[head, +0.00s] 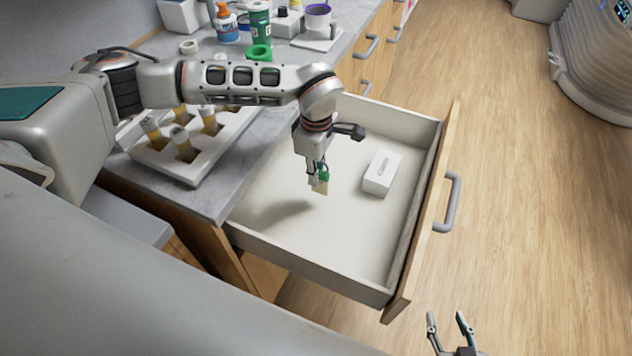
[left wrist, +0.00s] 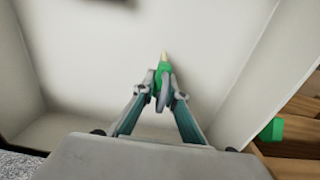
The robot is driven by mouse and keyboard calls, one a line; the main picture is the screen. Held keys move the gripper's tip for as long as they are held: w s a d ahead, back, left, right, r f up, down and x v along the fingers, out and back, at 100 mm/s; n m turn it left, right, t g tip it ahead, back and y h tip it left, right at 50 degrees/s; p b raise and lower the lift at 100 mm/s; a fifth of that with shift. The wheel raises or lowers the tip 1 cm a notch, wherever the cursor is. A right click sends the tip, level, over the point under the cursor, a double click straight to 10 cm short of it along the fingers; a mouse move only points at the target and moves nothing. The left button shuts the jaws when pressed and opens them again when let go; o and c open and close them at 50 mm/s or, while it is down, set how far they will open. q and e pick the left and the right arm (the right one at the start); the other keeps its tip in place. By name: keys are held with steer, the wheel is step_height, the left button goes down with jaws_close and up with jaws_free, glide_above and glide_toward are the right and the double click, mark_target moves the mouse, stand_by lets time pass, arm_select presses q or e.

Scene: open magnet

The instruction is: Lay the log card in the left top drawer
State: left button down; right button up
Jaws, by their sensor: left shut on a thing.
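The open drawer (head: 330,245) is pulled out from the counter, with a pale bare floor and a wooden front. My left gripper (head: 319,178) is inside the drawer's outline, pointing down, shut on a small cream piece with a green end, which I take as the log card (head: 320,188). In the left wrist view, the log card (left wrist: 163,68) sticks out between the fingertips of my left gripper (left wrist: 162,95), over the drawer floor. Whether it touches the floor cannot be told. My right gripper (head: 451,332) is open and empty at the bottom edge, outside the drawer.
A white box (head: 382,172) lies in the drawer, right of my left gripper. The drawer's near floor is clear. A green block (left wrist: 272,130) shows outside the drawer.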

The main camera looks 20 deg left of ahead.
mark_target(316, 191)
arm_select(q)
steer(key=shift+f, duration=1.9)
steer(key=c, duration=2.1)
jaws_free()
steer(key=shift+f, duration=0.1)
step_height(316, 191, up, 11)
steer(key=shift+r, duration=0.65)
